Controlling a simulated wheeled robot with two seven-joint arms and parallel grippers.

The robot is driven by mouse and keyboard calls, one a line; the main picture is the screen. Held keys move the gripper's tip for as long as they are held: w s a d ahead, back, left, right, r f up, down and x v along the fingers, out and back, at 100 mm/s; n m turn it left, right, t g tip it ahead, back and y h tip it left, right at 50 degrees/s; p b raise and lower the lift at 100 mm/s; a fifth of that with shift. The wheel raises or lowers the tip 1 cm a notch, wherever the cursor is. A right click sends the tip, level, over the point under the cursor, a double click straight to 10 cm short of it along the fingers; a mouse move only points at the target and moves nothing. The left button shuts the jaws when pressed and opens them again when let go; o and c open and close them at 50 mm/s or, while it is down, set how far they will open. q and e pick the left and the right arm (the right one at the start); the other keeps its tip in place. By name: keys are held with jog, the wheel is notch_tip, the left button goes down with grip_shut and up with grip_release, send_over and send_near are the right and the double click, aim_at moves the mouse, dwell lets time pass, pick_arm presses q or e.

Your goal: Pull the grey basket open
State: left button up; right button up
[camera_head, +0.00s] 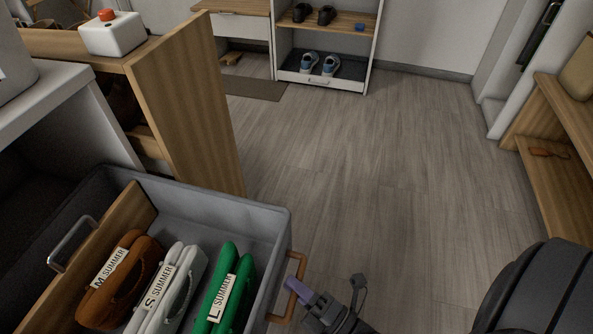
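The grey basket (215,204) is at the lower left, jutting out from under a white shelf, its left part in shadow. It holds brown (130,270), white (185,285) and green (232,270) folded items with size labels. A tan handle (296,270) is on its right end. My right gripper (328,287) is just right of this handle. Its fingertips are apart, with the purple tip by the handle; whether it touches is unclear. The basket's bottom edge is cut off. My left gripper is not in view.
A wooden panel (190,110) stands beside the basket, with a white box (113,35) on the cabinet behind. A shoe rack (325,50) stands at the back and a wooden bench (560,170) at right. The middle floor (380,170) is clear.

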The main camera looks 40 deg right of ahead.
jog(key=o, duration=0.4)
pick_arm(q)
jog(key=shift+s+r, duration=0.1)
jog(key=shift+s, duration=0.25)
pick_arm(e)
jog(key=shift+o, duration=0.2)
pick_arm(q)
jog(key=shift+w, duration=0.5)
pick_arm(e)
jog(key=v, duration=1)
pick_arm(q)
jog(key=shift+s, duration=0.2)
